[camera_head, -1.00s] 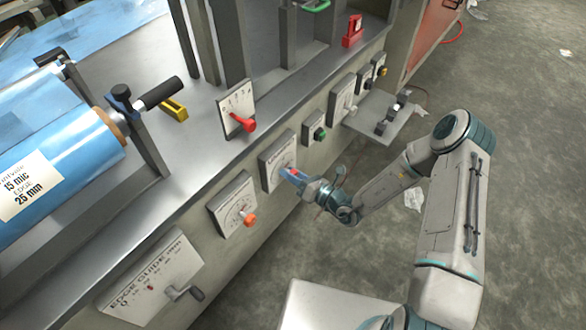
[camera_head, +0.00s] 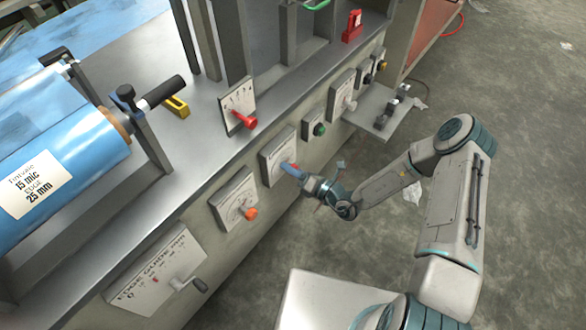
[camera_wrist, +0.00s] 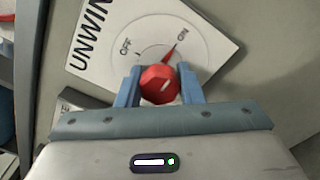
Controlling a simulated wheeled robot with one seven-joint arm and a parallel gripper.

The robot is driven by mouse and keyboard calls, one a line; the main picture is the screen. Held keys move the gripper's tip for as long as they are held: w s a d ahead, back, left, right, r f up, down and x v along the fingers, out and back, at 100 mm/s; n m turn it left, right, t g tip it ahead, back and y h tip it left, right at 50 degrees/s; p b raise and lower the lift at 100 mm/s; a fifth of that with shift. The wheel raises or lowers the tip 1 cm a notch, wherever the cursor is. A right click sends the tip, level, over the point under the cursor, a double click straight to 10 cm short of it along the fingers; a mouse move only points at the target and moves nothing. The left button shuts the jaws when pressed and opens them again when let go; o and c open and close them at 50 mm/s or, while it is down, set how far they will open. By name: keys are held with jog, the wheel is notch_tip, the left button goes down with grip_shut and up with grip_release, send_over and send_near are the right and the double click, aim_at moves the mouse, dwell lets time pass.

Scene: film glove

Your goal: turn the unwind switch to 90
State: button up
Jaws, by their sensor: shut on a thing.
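The unwind switch is a red round knob (camera_wrist: 159,86) on a white plate (camera_wrist: 98,62) marked UNWIN…, with OFF and ON on a dial. A thin red pointer (camera_wrist: 170,52) beyond the knob leans up and right toward ON. My gripper (camera_wrist: 160,92) is shut on the knob, one blue finger on each side. In the head view, my gripper (camera_head: 289,168) is at the plate (camera_head: 273,152) on the machine's front, and its fingers largely hide the knob.
An orange-knob dial plate (camera_head: 226,196) is close to the left, and an edge guide panel (camera_head: 140,283) with a crank is lower left. A red lever (camera_head: 240,117) is above. Open floor (camera_head: 530,180) lies right.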

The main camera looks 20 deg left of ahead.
jog(key=o, duration=1)
jog(key=shift+s+a+f, duration=0.1)
jog(key=shift+s+f, duration=0.05)
jog(key=shift+s, duration=0.1)
jog(key=shift+c, duration=0.2)
jog(key=shift+w, duration=0.1)
jog(key=shift+d, duration=0.4)
jog(key=p+v, duration=0.1)
jog(key=v, duration=1.2)
